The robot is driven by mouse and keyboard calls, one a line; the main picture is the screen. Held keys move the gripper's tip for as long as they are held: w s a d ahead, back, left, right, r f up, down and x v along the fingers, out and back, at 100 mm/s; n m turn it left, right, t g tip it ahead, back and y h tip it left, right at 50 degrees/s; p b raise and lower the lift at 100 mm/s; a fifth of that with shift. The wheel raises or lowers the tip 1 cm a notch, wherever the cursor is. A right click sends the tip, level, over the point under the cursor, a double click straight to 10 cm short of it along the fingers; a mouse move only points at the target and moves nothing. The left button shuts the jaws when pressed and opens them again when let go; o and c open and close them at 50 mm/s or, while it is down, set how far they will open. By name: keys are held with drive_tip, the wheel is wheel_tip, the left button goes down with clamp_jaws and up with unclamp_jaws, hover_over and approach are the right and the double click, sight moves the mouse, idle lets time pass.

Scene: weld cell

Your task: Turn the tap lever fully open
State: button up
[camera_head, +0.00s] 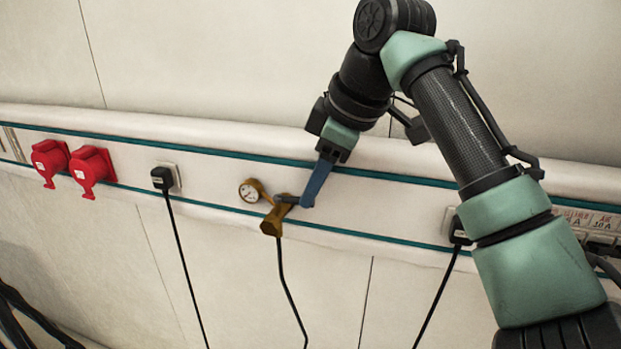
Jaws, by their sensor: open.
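The tap (271,219) is a brass-coloured body on the wall's white panel strip, with a small round gauge at its left. Its blue lever (317,184) slants up and to the right from the tap's short grey stem. My gripper (327,156) is at the upper end of the lever, pointing down, and its jaws are open. The lever's top end is hidden at the gripper, and I cannot tell whether the fingers touch it or stand around it.
Two red sockets (92,167) are at the left of the strip. A black plug (162,178) with a hanging cable sits between them and the tap. Another black plug (459,231) is at the right, close to my arm in the picture. A black hose hangs below the tap.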

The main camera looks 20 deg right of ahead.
sight(295, 201)
drive_tip(key=shift+x, duration=1.15)
clamp_jaws()
